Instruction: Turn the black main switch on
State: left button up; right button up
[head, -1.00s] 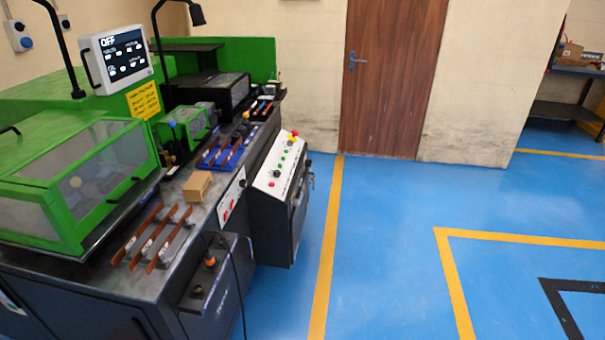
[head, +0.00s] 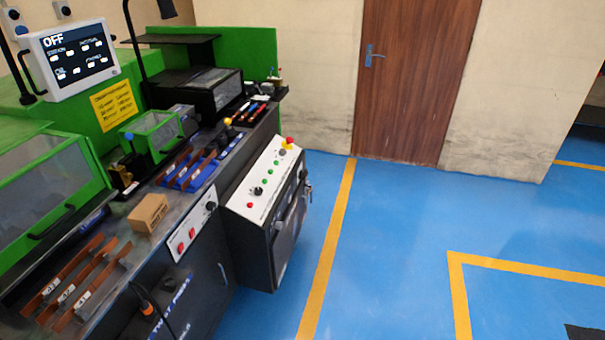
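The green and black busbar bender fills the left side of the head view. Its sloped white control panel (head: 255,205) carries a black knob (head: 258,191), green and red buttons and a red mushroom button on yellow (head: 288,143). A white front plate (head: 192,232) has two red buttons and another black knob (head: 211,207). A small dark part (head: 308,190) sticks out from the side of the control cabinet. I cannot tell which of these is the main switch. The screen (head: 70,58) reads OFF. Neither of my grippers is in view.
Copper bars (head: 75,285) and a cardboard box (head: 148,213) lie on the machine's bench. A dark cable hangs at the front. The blue floor (head: 390,240) right of the control cabinet is clear, with yellow lines. A brown door (head: 412,80) stands behind.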

aim_at(302, 175)
jog(key=u, duration=0.25)
jog(key=i+l+u, duration=0.25)
jog(key=l+u, duration=0.25)
jog(key=i+l+u, duration=0.15)
jog(key=l+u, duration=0.15)
jog(key=l, duration=0.15)
